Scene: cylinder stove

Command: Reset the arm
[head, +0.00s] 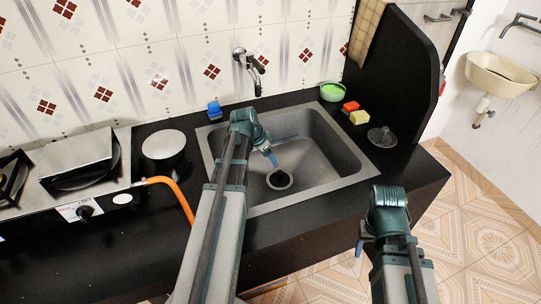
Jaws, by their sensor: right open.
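My left arm reaches up from the bottom of the head view over the sink. Its gripper (273,152) hangs above the basin with narrow blue-grey parts showing, and I cannot make out its jaw gap. My right arm stands at the lower right, beside the counter's front edge. Its gripper (362,241) points down and away from me, mostly hidden behind its own wrist; it is open. I see nothing held in either gripper.
The grey sink (345,165) is set in the black counter (130,240). A stove (80,165), a round pot (163,146) and an orange hose (177,190) are left. A blue sponge (214,110), green bowl (331,91), red and yellow sponges (359,117) and tap (248,68) surround the sink.

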